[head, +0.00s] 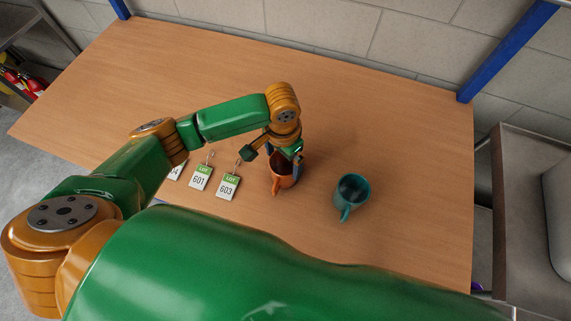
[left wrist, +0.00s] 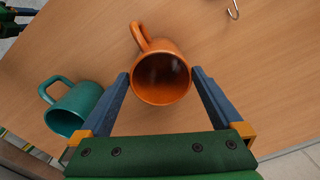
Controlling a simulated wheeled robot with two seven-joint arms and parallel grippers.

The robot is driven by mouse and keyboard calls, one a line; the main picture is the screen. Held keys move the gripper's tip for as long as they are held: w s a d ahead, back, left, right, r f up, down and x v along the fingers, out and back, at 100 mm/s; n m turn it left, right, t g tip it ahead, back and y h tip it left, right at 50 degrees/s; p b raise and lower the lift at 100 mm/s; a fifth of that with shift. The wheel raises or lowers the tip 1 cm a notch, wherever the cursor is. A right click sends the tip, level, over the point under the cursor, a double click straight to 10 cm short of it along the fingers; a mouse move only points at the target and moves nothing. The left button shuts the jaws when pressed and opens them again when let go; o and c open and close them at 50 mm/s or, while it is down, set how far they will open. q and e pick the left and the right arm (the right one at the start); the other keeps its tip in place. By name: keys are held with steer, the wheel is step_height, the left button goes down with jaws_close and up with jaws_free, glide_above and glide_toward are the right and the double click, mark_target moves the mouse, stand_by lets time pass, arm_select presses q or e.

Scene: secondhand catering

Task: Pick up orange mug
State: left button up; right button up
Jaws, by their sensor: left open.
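The orange mug (head: 281,181) stands on the wooden table, with its handle toward the near side in the head view. In the left wrist view the orange mug (left wrist: 161,76) shows its open mouth, with the handle at upper left. My left gripper (head: 284,156) is over the mug. In the left wrist view its two blue fingers (left wrist: 160,76) are apart, one on each side of the mug's rim; I cannot tell whether they touch it.
A teal mug (head: 351,193) stands to the right of the orange mug; it also shows in the left wrist view (left wrist: 73,108). Several lot tags, including one marked 603 (head: 228,186), lie to the left. The wooden table (head: 385,120) is clear toward the back.

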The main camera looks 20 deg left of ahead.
mark_target(283, 167)
arm_select(q)
step_height(283, 167, down, 4)
steer(key=shift+s+a, duration=0.1)
steer(key=shift+s, duration=0.05)
steer(key=shift+w+f, duration=0.15)
steer(key=shift+w, duration=0.05)
steer(key=shift+s, duration=0.1)
steer(key=c, duration=1.3)
steer(key=shift+c, duration=0.3)
